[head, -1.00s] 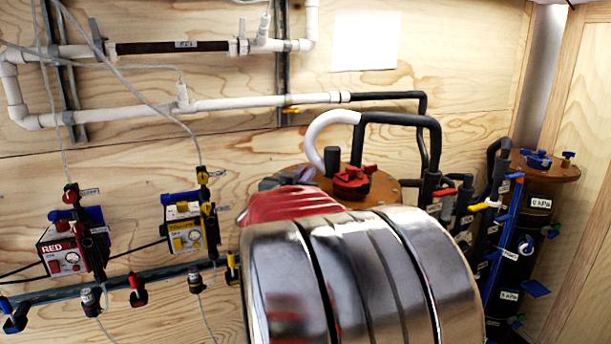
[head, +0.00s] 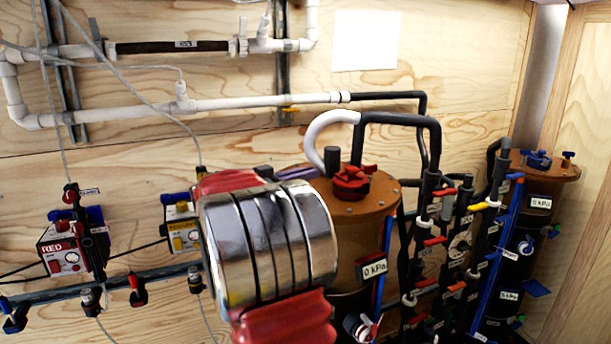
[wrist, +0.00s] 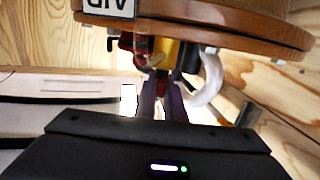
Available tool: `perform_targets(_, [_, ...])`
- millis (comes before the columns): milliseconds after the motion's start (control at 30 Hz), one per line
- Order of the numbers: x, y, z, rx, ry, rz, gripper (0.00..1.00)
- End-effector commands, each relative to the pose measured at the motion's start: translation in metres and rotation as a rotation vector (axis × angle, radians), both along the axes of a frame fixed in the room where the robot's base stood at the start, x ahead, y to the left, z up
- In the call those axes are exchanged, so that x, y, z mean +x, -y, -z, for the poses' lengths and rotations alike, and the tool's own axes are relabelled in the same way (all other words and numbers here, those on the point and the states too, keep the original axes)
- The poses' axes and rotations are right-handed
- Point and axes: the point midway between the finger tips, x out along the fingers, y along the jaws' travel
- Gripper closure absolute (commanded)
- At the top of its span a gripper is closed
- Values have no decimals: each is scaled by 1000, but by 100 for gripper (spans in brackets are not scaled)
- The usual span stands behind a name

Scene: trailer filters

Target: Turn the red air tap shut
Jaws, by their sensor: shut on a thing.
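My gripper (head: 312,173) reaches over the lid's left side with purple fingers, partly hidden behind my chrome and red arm. In the wrist view my gripper (wrist: 165,88) is closed beside the brown lid (wrist: 220,30), near an upside-down AIR label (wrist: 110,8). A dark reddish piece between the fingers looks like the red air tap (wrist: 161,88). Its handle is mostly hidden, so its angle cannot be told.
A white and grey hose (head: 330,128) arches over the lid. Black pipes with several coloured taps (head: 435,242) stand to the right, before a second filter (head: 540,172). A red control box (head: 66,258) and a yellow one (head: 181,237) hang on the wooden wall at left.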

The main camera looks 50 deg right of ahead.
Motion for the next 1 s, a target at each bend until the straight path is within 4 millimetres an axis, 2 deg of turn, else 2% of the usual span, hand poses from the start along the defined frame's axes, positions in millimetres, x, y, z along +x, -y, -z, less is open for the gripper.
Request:
perform_targets(333, [0, 1, -2, -4, 2, 142, 100])
perform_targets(833, [1, 1, -3, -6, 2, 162, 100])
perform_targets(867, [1, 1, -3, -6, 2, 162, 89])
perform_targets(1000, [0, 1, -2, -5, 1, 163, 80])
